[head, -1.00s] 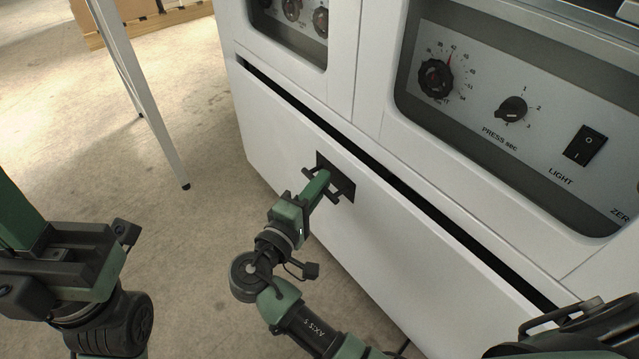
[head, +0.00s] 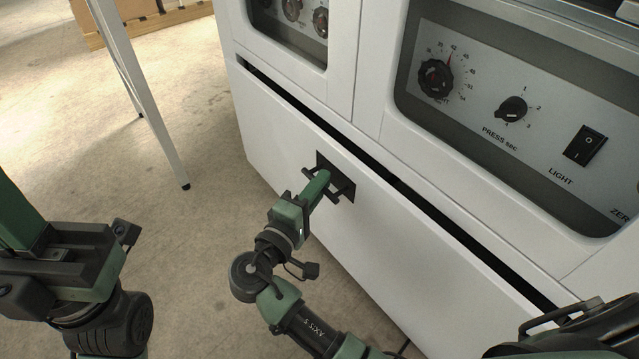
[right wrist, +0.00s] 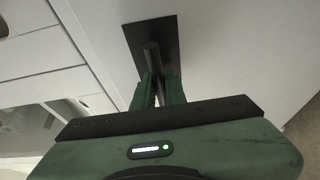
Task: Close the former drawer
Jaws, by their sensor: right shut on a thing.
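The former drawer (head: 285,140) is the wide white front low on the white machine in the head view. A narrow dark gap runs along its top edge; how far out it stands is hard to tell. Its black handle (right wrist: 151,58) sits on a dark plate (right wrist: 152,32). My right gripper (head: 322,181) is at the handle, its green fingers shut on the bar in the right wrist view (right wrist: 159,90). The fingers partly hide the handle. My left gripper (head: 25,222) is at the left edge of the head view, away from the drawer, with its fingertips unclear.
The machine's control panel (head: 545,90) with knobs and a light switch is above the drawer. A white table leg (head: 150,110) stands on the floor to the left. A wooden pallet (head: 150,25) lies farther back. The concrete floor (head: 200,230) left of the drawer is clear.

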